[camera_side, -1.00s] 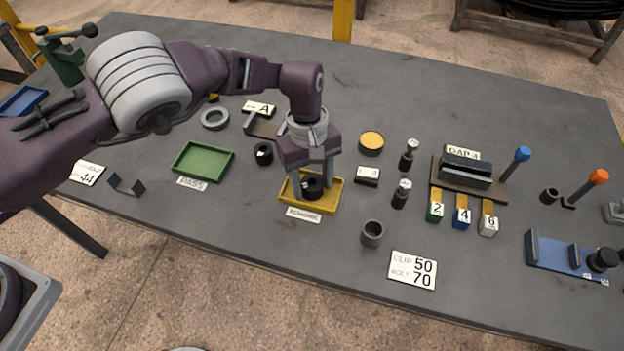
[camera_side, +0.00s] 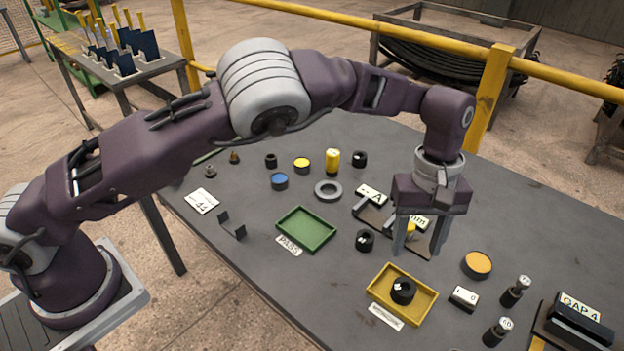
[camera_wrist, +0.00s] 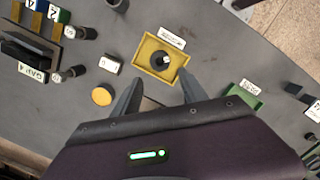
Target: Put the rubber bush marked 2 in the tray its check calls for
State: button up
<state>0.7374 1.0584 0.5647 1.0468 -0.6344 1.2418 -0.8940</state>
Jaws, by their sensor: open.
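A black rubber bush (camera_side: 402,291) stands in the yellow tray (camera_side: 377,307); its pale mark is too small to read. In the wrist view, the bush (camera_wrist: 159,62) sits inside the yellow tray (camera_wrist: 147,45), apart from my gripper. The label in front of the tray is blurred. The green tray (camera_side: 316,223), labelled PASS, is empty. Another black bush with a white mark (camera_side: 365,240) stands on the table between the trays. My gripper (camera_side: 418,251) is open and empty, raised above and behind the yellow tray. Its open fingers (camera_wrist: 160,78) also show in the wrist view.
A plate marked A (camera_side: 371,193) lies partly behind my gripper. An orange-topped disc (camera_side: 478,265), a small white-topped block (camera_side: 464,297) and dark plugs (camera_side: 516,291) stand right of the yellow tray. A grey ring (camera_side: 328,190) lies behind the green tray.

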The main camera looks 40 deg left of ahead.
jog(key=s+a+r+m+t+h, duration=0.1)
jog(key=s+a+r, duration=0.4)
jog(key=a+r, duration=0.5)
jog(key=s+a+r+m+t+h, duration=0.15)
jog(key=s+a+r, duration=0.25)
jog(key=a+r, duration=0.6)
jog(key=s+a+m+t+y, duration=0.1)
jog(key=s+a+m+t, duration=0.1)
jog(key=s, duration=0.7)
jog(key=s+a+m+t+y, duration=0.2)
jog(key=s+a, duration=0.3)
jog(key=s, duration=0.5)
jog(key=shift+s+a+m, duration=0.2)
jog(key=shift+s+m, duration=0.05)
jog(key=shift+m, duration=0.6)
